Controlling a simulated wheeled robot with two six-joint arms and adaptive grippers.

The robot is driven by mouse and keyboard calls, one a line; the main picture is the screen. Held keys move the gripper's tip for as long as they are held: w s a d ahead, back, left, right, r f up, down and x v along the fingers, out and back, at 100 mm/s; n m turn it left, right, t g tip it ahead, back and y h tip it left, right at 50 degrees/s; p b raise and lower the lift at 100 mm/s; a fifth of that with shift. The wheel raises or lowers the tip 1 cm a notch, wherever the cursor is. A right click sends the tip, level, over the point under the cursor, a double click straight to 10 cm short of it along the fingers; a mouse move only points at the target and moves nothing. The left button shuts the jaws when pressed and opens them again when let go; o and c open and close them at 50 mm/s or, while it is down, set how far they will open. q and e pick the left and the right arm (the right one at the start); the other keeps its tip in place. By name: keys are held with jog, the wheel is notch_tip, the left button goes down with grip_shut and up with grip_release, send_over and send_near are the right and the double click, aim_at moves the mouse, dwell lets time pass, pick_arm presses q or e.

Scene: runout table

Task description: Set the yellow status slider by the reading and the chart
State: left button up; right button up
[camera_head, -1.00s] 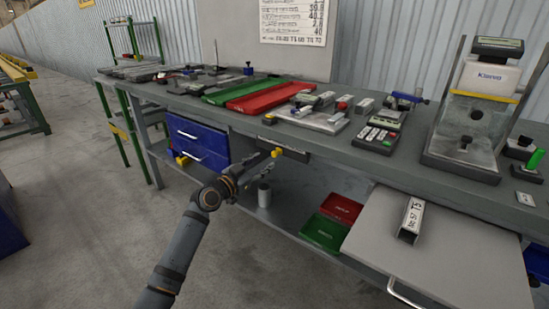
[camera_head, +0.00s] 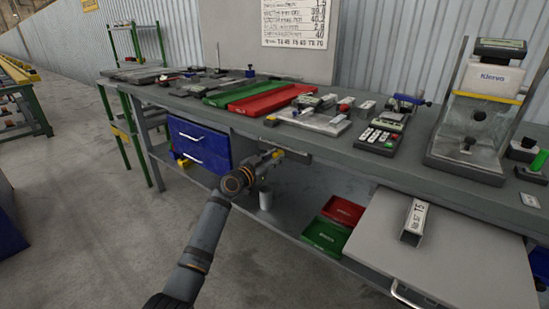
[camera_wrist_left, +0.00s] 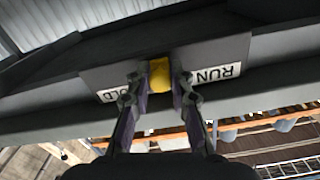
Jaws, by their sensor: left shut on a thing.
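The yellow slider knob (camera_wrist_left: 159,72) sits on the slider plate (camera_wrist_left: 225,62) under the table's front edge. The plate reads "RUN" on one side and a partly hidden word ending in "LD" on the other. My left gripper (camera_wrist_left: 159,88) is shut on the knob, one finger on each side; it also shows at the front edge in the head view (camera_head: 275,156). The chart (camera_head: 295,22) hangs on the back wall, its top cut off. The scale display (camera_head: 502,44) is too small to read. My right gripper is out of view.
Blue drawers (camera_head: 198,142) stand left of my left gripper. Green (camera_head: 325,236) and red (camera_head: 343,210) trays lie on the lower shelf. A marked metal channel (camera_head: 415,222) rests on the grey pull-out board (camera_head: 450,250). A keypad device (camera_head: 377,139) stands on the tabletop.

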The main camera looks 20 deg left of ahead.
aim_at(298, 158)
pick_arm(q)
grip_shut()
jog(key=shift+s+d, duration=0.1)
jog(key=shift+d, duration=0.2)
jog(key=d, duration=0.2)
jog(key=s+d+p, duration=0.1)
jog(key=d, duration=0.1)
jog(key=s+d, duration=0.1)
jog(key=shift+d+r+p, duration=0.1)
jog(key=shift+d+p, duration=0.25)
jog(key=shift+d, duration=0.05)
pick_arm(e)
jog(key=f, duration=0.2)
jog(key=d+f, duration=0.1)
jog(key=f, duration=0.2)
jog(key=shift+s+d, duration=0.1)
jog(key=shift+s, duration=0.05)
pick_arm(q)
jog(key=o, duration=0.9)
grip_release()
jog(key=shift+s, duration=0.1)
jog(key=v, duration=1.1)
jog(key=shift+s+a, duration=0.15)
jog(key=shift+s, duration=0.25)
